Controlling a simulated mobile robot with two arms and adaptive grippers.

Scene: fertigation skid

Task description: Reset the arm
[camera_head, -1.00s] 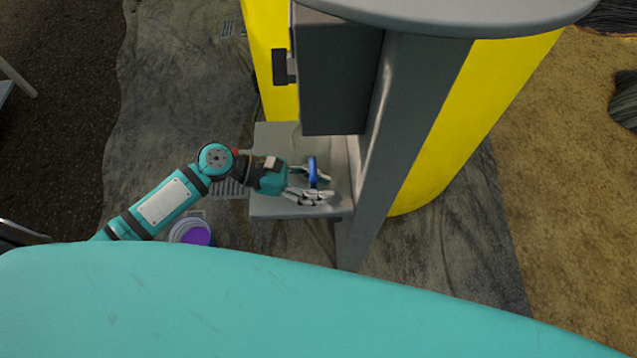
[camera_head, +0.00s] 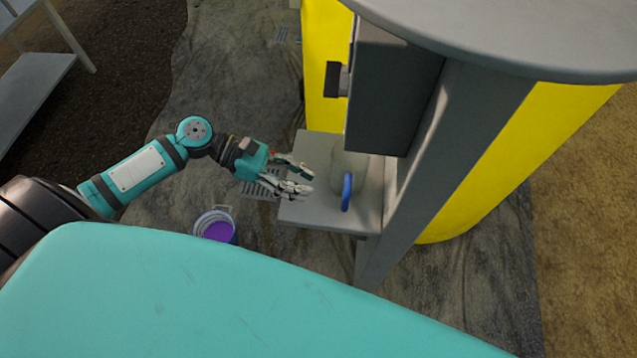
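My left arm comes in from the left, and my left gripper (camera_head: 307,180) is open and empty at the left edge of the grey shelf (camera_head: 312,215). My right gripper is not in this view.
A bucket with purple contents (camera_head: 216,228) sits on the floor below my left arm. A pale rack (camera_head: 35,90) is at far left.

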